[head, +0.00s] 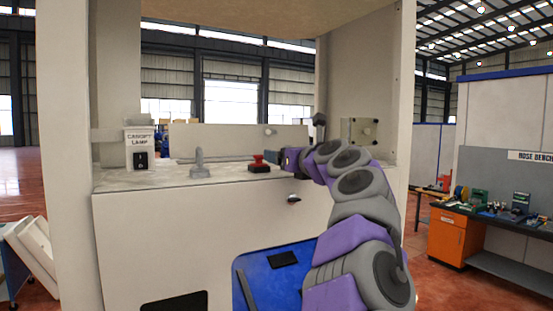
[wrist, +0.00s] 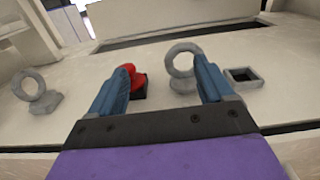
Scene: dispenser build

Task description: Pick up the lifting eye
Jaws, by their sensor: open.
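Two grey ring-shaped eyes on bases show in the wrist view, and I cannot tell for sure which is the lifting eye. One grey eye (wrist: 175,63) stands beyond my fingertips, nearer the right finger, which partly covers its right side. The other grey eye (wrist: 36,88) stands far to the left; in the head view it seems to be the upright grey piece (head: 199,164) on the ledge. My gripper (wrist: 160,68) is open, with nothing seen held between its fingers. In the head view my gripper (head: 284,159) is at the ledge, right of a red knob.
The red knob (head: 259,163) on a dark base sits by my left finger in the wrist view (wrist: 138,79). A dark square socket (wrist: 243,76) is right of my right finger. A canopy lamp switch box (head: 140,149) stands at the ledge's left. Cabinet posts flank the ledge.

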